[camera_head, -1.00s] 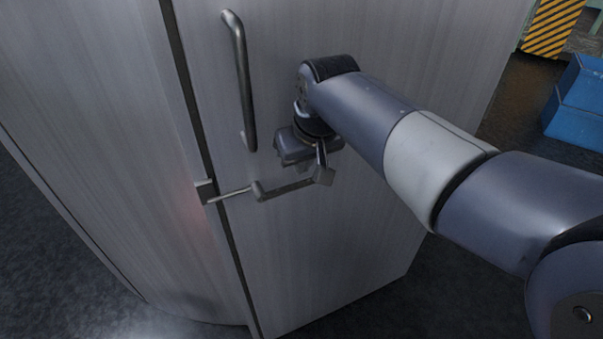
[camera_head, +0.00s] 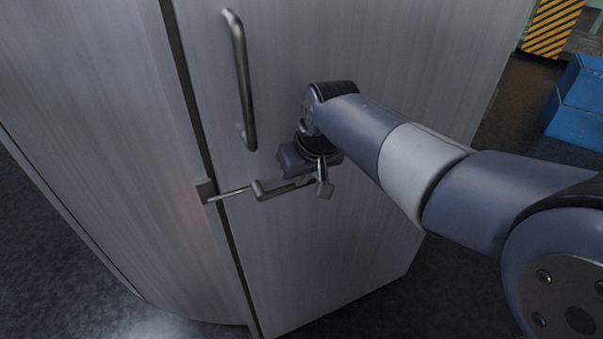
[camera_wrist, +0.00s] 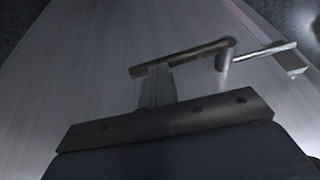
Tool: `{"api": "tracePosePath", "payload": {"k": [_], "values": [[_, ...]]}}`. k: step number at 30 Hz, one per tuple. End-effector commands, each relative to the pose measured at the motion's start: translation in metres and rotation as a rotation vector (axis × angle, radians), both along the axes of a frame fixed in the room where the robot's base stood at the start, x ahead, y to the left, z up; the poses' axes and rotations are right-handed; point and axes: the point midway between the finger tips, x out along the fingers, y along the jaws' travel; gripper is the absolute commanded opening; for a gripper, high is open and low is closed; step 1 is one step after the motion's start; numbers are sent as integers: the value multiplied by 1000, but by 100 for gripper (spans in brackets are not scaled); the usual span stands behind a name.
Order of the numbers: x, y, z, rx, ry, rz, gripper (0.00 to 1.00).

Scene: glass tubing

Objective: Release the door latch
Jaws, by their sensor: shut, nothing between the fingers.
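The door latch (camera_head: 285,189) is a metal lever on a pivot on the grey door (camera_head: 350,240). My gripper (camera_head: 324,188) is shut and empty at the lever's right end. In the wrist view the latch lever (camera_wrist: 183,57) crosses just beyond the shut fingers (camera_wrist: 157,88). They look close to or against it; I cannot tell whether they touch.
A long vertical handle (camera_head: 241,80) stands on the door above the latch. A fixed grey panel (camera_head: 110,150) lies left of the gap. Blue boxes (camera_head: 578,105) and a yellow-black striped panel (camera_head: 550,28) stand at the far right. The dark floor in front is clear.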

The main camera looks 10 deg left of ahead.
Motion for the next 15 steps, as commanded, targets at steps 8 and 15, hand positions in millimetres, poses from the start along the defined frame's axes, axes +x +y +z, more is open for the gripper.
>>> {"api": "tracePosePath", "payload": {"k": [8,15], "values": [[1,-2,-5,34,27,0,0],[3,-5,-16,117,91,-4,0]]}}
